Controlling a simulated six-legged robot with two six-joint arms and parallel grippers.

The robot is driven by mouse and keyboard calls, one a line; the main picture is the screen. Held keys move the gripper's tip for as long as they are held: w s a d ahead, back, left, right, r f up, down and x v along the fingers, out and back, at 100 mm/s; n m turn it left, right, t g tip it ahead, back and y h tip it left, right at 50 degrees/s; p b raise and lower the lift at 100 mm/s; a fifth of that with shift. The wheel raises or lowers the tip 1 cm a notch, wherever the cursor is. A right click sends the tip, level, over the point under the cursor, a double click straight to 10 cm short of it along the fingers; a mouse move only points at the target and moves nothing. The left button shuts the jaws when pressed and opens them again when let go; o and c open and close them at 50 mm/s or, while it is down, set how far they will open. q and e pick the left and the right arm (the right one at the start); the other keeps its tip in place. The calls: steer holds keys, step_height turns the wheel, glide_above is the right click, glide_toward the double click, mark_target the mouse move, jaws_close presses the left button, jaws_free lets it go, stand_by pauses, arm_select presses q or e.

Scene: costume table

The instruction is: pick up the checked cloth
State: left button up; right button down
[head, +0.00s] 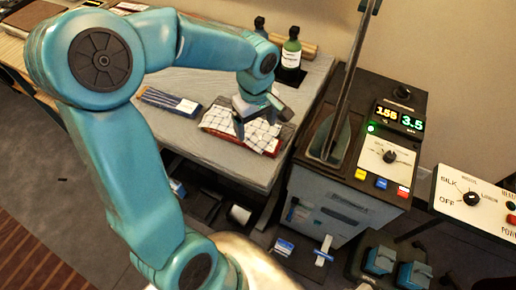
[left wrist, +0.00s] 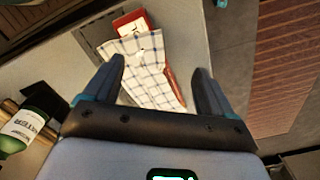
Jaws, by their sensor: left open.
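The checked cloth (head: 256,133), white with dark lines, lies on the grey table near its right front corner, partly over a red item (head: 222,134). In the left wrist view the checked cloth (left wrist: 140,65) shows between and beyond my fingers, with the red item (left wrist: 132,22) at its far end and along its side. My left gripper (head: 262,120) is above the cloth, its fingers spread to either side; it also shows in the left wrist view (left wrist: 162,85), open with nothing in it. I cannot tell the gap to the cloth. My right gripper is not in view.
A striped dark item (head: 169,102) lies left of the cloth. A machine with lit displays (head: 388,150) stands to the right. The table's front edge is close to the cloth.

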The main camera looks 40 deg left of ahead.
mark_target(257, 149)
arm_select(q)
step_height(257, 149, down, 8)
steer(key=b, duration=0.6)
steer(key=shift+f, duration=0.2)
steer(key=shift+w+f, duration=0.15)
steer(key=shift+f, duration=0.05)
steer(key=shift+r, duration=0.1)
steer(key=c, duration=0.4)
jaws_close()
step_height(257, 149, up, 12)
steer(key=p, duration=0.8)
steer(key=shift+p, duration=0.4)
